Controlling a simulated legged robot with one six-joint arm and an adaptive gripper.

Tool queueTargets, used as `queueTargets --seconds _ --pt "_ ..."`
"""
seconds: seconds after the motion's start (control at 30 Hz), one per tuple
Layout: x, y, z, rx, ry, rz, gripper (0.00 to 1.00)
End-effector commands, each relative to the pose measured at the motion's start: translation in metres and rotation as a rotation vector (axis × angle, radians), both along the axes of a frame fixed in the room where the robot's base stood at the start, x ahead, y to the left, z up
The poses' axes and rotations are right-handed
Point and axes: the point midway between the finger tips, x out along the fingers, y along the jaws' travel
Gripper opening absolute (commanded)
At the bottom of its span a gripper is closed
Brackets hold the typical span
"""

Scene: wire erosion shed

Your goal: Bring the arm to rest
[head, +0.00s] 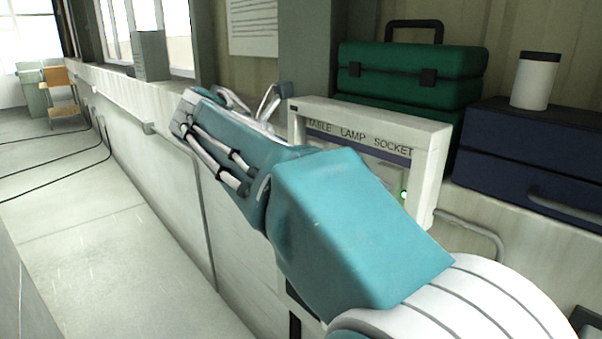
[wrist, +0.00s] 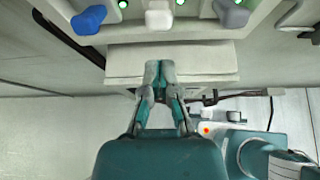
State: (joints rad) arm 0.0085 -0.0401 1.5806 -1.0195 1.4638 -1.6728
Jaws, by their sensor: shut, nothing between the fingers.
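My gripper (wrist: 158,74) shows in the wrist view with its two grey-teal fingertips together and nothing between them. Its tips overlap the pale face of a white box (wrist: 205,58) in the picture; I cannot tell whether they touch it. In the head view my teal and white arm rises from the lower right and bends back to the left, in front of a white panel marked "TABLE LAMP SOCKET" (head: 432,150). The arm hides part of that panel, and the fingertips are not clearly seen there.
The wrist view shows a blue plug (wrist: 89,19), a white one (wrist: 159,15) and a grey one (wrist: 232,13) by green lights. A green case (head: 410,75), a navy case (head: 520,150) and a white canister (head: 535,82) stand right. The floor (head: 110,240) at left has cables farther back.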

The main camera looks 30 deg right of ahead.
Motion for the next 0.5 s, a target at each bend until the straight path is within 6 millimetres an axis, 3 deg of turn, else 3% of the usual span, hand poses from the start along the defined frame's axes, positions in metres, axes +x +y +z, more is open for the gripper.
queueTargets --seconds 0.2,0.5 --pt "-0.007 -0.004 0.015 0.004 -0.001 -0.002 0.00" --pt "-0.007 -0.001 0.016 0.003 0.001 -0.002 0.00"
